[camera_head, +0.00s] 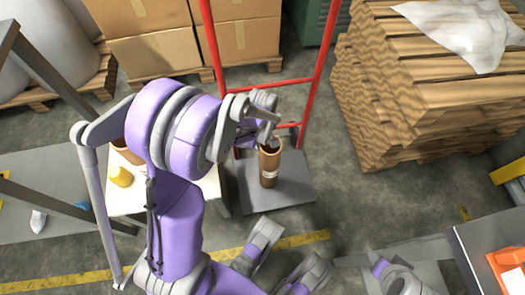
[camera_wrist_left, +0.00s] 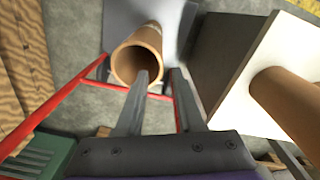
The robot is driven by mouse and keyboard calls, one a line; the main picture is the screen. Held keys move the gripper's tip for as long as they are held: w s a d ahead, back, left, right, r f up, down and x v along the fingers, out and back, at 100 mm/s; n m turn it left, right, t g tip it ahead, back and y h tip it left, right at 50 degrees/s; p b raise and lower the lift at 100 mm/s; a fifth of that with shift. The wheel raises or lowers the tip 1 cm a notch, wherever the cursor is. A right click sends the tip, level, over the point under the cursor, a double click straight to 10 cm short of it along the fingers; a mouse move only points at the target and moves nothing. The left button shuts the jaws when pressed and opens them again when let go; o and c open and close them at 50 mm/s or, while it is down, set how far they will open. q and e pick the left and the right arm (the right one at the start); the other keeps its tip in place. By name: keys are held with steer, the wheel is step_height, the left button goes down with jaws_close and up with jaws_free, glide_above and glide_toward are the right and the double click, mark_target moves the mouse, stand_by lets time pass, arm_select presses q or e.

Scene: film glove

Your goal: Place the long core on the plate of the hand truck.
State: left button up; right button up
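A brown cardboard core (camera_head: 269,166) with a white label stands upright on the grey plate (camera_head: 296,188) of the red-framed hand truck. In the left wrist view I look down into the open end of this core (camera_wrist_left: 124,66), and the plate (camera_wrist_left: 116,18) is below it. My left gripper (camera_head: 268,138) is at the core's top. Its fingers (camera_wrist_left: 158,78) are apart: one overlaps the core's mouth, the other is outside its wall. I see a gap between them and no clear grip.
Another brown core (camera_wrist_left: 292,98) stands on a white-topped table (camera_wrist_left: 240,105), beside the plate; my arm partly hides this table in the head view. A yellow object (camera_head: 120,176) lies there too. Stacked pallets (camera_head: 400,95) stand right of the hand truck frame (camera_head: 316,85), cartons (camera_head: 160,52) behind.

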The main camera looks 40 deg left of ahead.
arm_select(q)
steer(key=s+d+r+m+t, duration=0.4)
steer(key=s+d+r+m, duration=0.7)
steer(key=s+r+m, duration=0.2)
steer(key=shift+s+d+m, duration=0.15)
steer(key=shift+m, duration=0.25)
